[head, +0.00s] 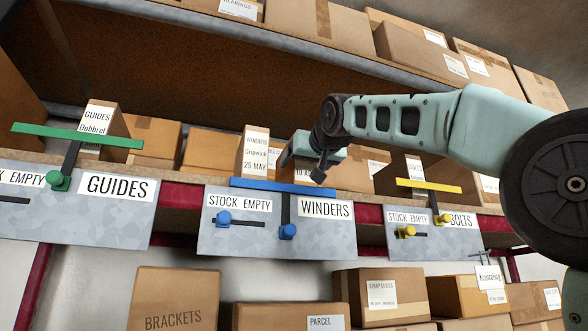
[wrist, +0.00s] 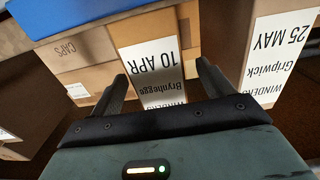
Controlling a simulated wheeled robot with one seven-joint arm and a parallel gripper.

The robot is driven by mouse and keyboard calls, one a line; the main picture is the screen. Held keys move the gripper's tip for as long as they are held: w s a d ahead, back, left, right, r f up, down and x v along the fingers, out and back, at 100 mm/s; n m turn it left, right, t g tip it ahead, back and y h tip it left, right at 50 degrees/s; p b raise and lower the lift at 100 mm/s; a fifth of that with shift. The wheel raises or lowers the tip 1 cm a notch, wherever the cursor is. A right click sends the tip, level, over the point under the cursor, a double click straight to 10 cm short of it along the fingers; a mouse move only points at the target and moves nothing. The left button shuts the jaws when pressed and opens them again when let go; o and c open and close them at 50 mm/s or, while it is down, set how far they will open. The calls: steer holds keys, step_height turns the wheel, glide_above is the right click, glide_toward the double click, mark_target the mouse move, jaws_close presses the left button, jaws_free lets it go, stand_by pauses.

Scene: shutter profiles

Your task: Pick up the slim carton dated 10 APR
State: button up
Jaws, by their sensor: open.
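The slim carton dated 10 APR (wrist: 160,62) has a white label reading Brynhegge and shows upside down in the wrist view. In the head view only a scrap of its label (head: 301,173) shows beneath my gripper (head: 308,165). In the wrist view my gripper (wrist: 160,78) is open, with one finger to each side of the carton's label end. I cannot tell whether either finger touches it. A similar slim carton dated 25 MAY, Gripwick (head: 254,152), stands to its left in the head view and to the right in the wrist view (wrist: 275,55).
A blue bar (head: 270,186) crosses the shelf front above the WINDERS sign (head: 325,209). It also shows in the wrist view (wrist: 75,14). A CAPS box (wrist: 75,60) is beside the 10 APR carton. An upper shelf with boxes (head: 320,25) is overhead.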

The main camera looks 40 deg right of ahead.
steer(key=p+x, duration=0.3)
steer(key=x, duration=0.1)
steer(key=shift+w+d+r+p, duration=0.15)
steer(key=shift+w+p, duration=0.05)
steer(key=shift+p, duration=0.2)
steer(key=shift+w+d+f, duration=0.15)
steer(key=shift+w+f, duration=0.05)
steer(key=shift+w, duration=0.25)
steer(key=c, duration=1.4)
